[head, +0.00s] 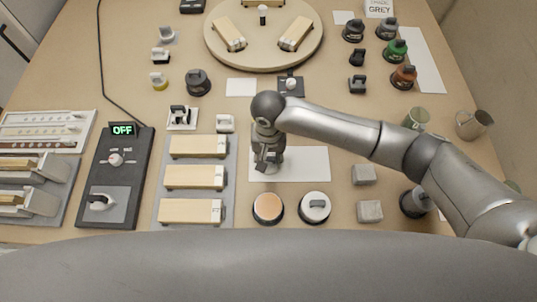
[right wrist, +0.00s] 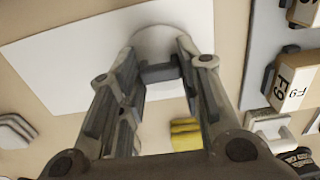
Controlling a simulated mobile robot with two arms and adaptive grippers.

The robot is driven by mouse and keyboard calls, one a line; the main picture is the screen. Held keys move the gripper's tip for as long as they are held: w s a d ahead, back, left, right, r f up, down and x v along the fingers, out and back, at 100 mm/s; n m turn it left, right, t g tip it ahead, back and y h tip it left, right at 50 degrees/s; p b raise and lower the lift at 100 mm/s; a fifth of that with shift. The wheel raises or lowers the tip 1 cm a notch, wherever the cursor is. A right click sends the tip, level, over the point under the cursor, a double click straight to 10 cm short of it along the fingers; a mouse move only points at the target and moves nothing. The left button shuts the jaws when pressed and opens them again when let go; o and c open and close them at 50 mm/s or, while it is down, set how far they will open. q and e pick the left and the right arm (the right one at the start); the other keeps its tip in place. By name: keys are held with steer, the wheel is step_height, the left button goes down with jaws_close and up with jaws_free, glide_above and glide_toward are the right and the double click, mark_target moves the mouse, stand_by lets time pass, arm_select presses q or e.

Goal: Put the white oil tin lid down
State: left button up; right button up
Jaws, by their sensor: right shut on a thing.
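My right gripper (head: 268,164) is over the white sheet (head: 305,164), left of the sheet's middle. In the right wrist view its fingers (right wrist: 160,75) are shut on the grey handle of the white lid (right wrist: 165,40). The pale round lid lies flat against the sheet or just above it; I cannot tell whether it touches. In the head view the gripper mostly hides it. An open round tin (head: 268,207) with a tan-orange inside stands just in front of the sheet. My left gripper is not in view.
A round tin with a white top and grey handle (head: 314,206) stands right of the open tin. Grey blocks (head: 364,174) are right of the sheet. Boxes on a grey tray (head: 229,160) stand close on the left. The sheet's right half is clear.

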mark_target(268, 159)
steer(key=shift+f, duration=0.2)
steer(key=o, duration=0.8)
step_height(268, 159, up, 12)
steer(key=shift+r, duration=0.15)
stand_by(0.7)
